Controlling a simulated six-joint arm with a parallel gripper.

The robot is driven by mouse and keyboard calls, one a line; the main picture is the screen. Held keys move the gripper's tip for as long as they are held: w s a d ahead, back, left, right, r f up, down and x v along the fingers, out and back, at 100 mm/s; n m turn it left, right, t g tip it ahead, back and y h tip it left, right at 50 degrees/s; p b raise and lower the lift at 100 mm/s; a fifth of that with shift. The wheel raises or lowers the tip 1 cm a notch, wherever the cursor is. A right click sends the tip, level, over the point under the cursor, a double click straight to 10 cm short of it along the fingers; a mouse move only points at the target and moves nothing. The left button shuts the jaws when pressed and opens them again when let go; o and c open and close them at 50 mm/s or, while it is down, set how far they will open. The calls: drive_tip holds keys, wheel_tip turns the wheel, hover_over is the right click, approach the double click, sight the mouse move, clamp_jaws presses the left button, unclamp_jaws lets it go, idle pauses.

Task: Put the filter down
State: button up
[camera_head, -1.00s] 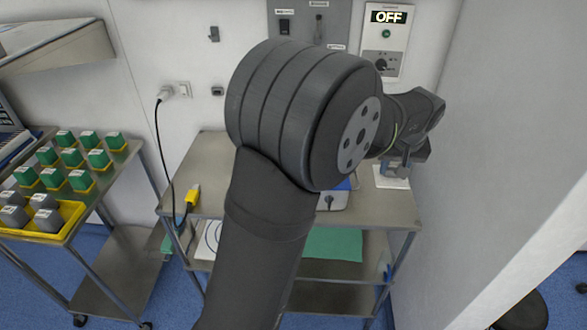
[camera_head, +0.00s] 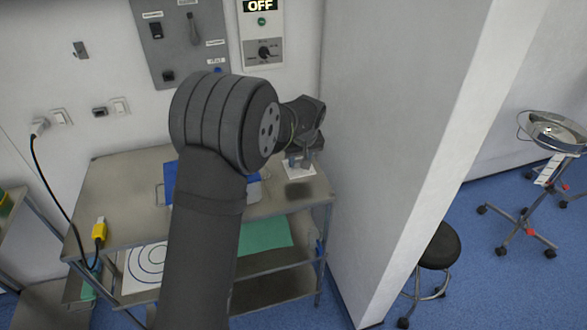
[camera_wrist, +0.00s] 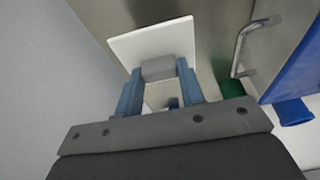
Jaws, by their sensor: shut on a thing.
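My gripper (camera_wrist: 160,88) has blue fingers shut on a small light grey block (camera_wrist: 158,68), which I take to be the filter. The block sits between the fingertips, over a white square plate (camera_wrist: 140,38); whether it touches the plate is unclear. In the head view, my gripper (camera_head: 301,160) is at the right end of the steel cart top (camera_head: 115,190), just above the white plate (camera_head: 299,172). The filter itself is too small to make out there.
A white wall edge (camera_head: 400,150) stands close to the right. In the wrist view, a metal handle (camera_wrist: 241,48), a blue item (camera_wrist: 302,70) and a green item (camera_wrist: 232,88) lie right of the gripper.

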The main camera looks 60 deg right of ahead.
sight(295, 169)
drive_tip(key=shift+w+d+f, duration=0.25)
drive_tip(key=shift+w+f, duration=0.25)
drive_tip(key=shift+w, duration=0.35)
drive_tip(key=shift+f, duration=2)
drive_tip(key=shift+f, duration=0.2)
drive_tip(key=o, duration=1)
drive_tip(key=shift+c, duration=0.2)
drive_tip(key=shift+r, duration=0.1)
drive_tip(key=v, duration=1.2)
